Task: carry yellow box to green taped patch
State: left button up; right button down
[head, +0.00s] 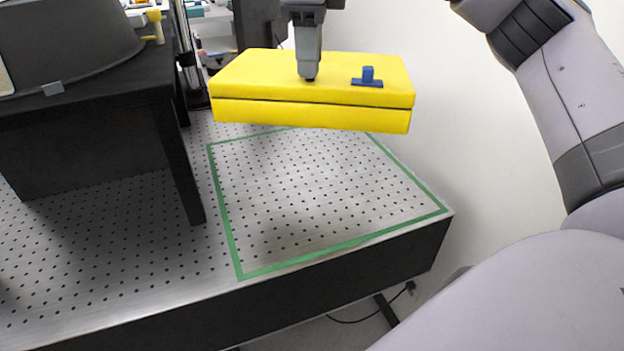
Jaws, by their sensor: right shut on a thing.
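The yellow box (310,112) is a flat, lidded case with a dark seam and a small blue piece (367,77) on its lid. My right gripper (309,76) comes down from above at the top of the head view and is shut at the middle of the lid; what its fingertips grip is hard to see. The box hangs in the air above the table, over the far part of the green taped patch (231,240). The patch is a bare outlined area at the table's right corner. My left gripper is not in view.
The perforated metal table (110,240) ends at a dark front edge and a right corner. A black stand (95,95) with a dark housing on it stands left of the patch. A white wall rises behind on the right. The taped area is clear.

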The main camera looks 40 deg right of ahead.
aim_at(310, 110)
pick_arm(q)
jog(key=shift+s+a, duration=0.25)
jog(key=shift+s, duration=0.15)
pick_arm(e)
jog(key=shift+r, duration=0.1)
notch_tip(310, 110, down, 9)
jog(key=b, duration=0.2)
jog(key=shift+b, duration=0.3)
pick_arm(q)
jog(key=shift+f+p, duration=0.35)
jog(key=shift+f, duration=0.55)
pick_arm(e)
notch_tip(310, 110, down, 11)
jog(key=c, duration=0.9)
grip_release()
